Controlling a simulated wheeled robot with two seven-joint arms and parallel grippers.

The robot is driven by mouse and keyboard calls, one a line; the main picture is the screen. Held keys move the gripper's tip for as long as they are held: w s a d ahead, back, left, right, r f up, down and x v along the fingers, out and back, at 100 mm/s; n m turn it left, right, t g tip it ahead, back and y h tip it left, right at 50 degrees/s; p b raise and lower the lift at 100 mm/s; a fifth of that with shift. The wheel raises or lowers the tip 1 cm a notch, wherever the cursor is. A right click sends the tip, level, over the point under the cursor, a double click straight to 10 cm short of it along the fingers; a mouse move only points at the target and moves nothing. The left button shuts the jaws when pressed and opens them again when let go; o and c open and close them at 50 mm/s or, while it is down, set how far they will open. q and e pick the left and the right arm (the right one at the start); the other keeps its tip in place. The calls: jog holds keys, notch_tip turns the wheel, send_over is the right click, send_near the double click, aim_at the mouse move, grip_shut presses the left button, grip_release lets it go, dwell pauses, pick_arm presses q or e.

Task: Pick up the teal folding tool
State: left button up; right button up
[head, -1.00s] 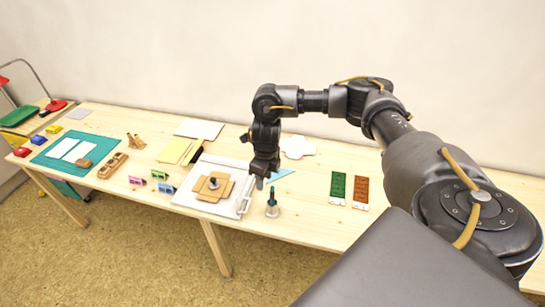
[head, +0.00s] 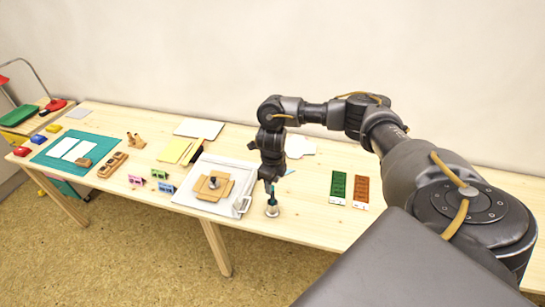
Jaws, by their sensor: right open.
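The teal folding tool (head: 272,199) stands upright in a small pale round holder (head: 272,211) near the front edge of the table, right of the white tray. My right gripper (head: 270,188) points down directly over it, with its fingertips at about the height of the tool's top. The gripper is open. Whether the fingers touch the tool is too small to tell. The upper end of the tool is partly hidden by the gripper. My left gripper is not in view.
A white tray (head: 236,207) with cardboard pieces (head: 205,193) lies just left of the tool. Green (head: 338,186) and brown (head: 361,190) panels lie to the right. A white cut-out sheet (head: 300,147) lies behind the gripper. The table between tool and panels is clear.

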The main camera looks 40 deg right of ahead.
aim_at(273, 185)
jog(key=f+p, duration=0.1)
jog(key=f, duration=0.2)
jog(key=shift+d+f+p, duration=0.2)
jog(key=shift+f+p, duration=0.15)
jog(key=shift+w+f, duration=0.1)
jog(key=shift+f, duration=0.4)
grip_shut()
